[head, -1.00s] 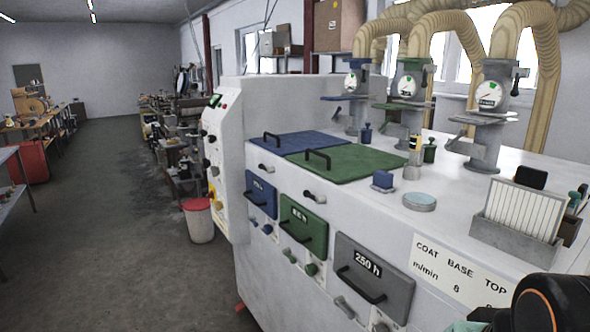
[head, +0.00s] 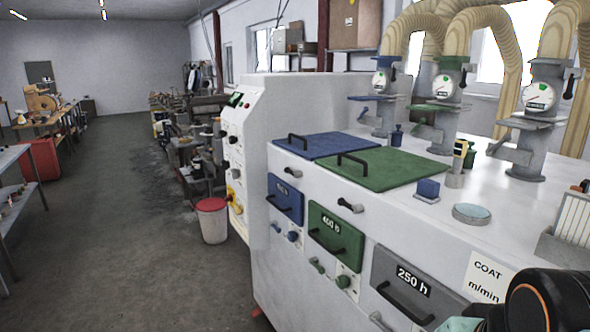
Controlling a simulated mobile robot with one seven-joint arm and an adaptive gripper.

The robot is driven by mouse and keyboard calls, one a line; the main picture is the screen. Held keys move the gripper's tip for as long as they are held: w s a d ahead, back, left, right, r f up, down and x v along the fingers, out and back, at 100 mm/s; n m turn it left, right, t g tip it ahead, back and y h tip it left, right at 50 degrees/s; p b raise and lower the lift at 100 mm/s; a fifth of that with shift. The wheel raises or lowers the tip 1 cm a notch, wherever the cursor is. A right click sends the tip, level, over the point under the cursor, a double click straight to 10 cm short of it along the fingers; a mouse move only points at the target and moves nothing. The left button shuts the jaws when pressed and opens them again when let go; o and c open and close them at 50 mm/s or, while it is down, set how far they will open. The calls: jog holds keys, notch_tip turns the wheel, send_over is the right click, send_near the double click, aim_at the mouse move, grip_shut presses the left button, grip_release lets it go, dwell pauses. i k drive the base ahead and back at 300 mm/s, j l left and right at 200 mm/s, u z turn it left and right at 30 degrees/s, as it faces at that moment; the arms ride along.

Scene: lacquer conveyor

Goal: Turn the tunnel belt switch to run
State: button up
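A control panel (head: 237,150) is on the narrow left end of the white machine (head: 262,200), with a small lit green display (head: 235,99), dark knobs and a yellow-backed switch (head: 234,198) low down. Which knob is the tunnel belt switch cannot be told at this size, nor can its setting. Part of my arm, dark with an orange ring, shows at the lower right corner. My gripper itself is not in view.
A white bin with a red lid (head: 212,219) stands on the floor by the panel. Blue (head: 285,200) and green (head: 335,233) drawers with handles face the aisle. The grey floor (head: 110,250) to the left is clear. A shelf rack (head: 18,190) stands far left.

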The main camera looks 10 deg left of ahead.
aim_at(235, 173)
jog(key=i+j+u, duration=0.15)
jog(key=i+j, duration=0.25)
jog(key=j, duration=0.4)
jog(key=i+j+u, duration=0.15)
jog(key=i+j, duration=0.3)
jog(key=j, duration=0.25)
jog(key=i+j+u, duration=0.1)
jog(key=i+j, duration=0.4)
jog(key=j, duration=0.2)
jog(key=i+j+u, duration=0.15)
jog(key=i+j, duration=0.4)
jog(key=j, duration=0.1)
